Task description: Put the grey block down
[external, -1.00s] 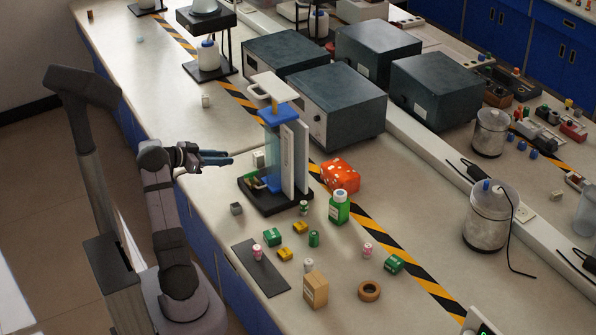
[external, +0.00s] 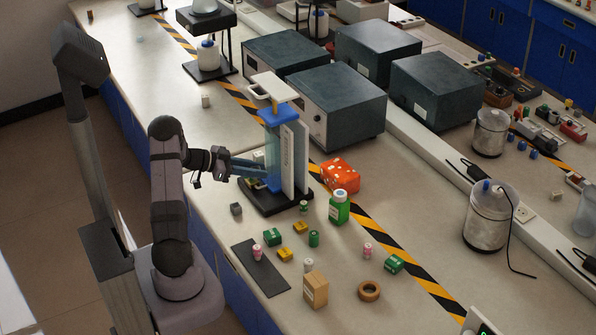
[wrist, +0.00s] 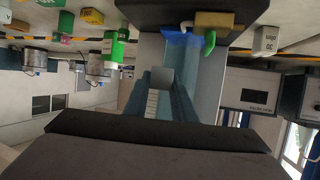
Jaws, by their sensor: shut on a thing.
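My gripper (external: 256,168) is level at the near side of the press-like stand and its blue column (external: 272,150). In the wrist view my blue fingers are closed on a small grey block (wrist: 161,77), with the stand's column (wrist: 190,75) just beyond it. In the external view the held block is too small to make out, and I cannot tell whether the fingers touch the column. Another small grey block (external: 236,209) lies on the bench in front of the stand.
The stand's black base (external: 280,205) is under and beyond my fingers. Dark instrument boxes (external: 338,105) stand behind.

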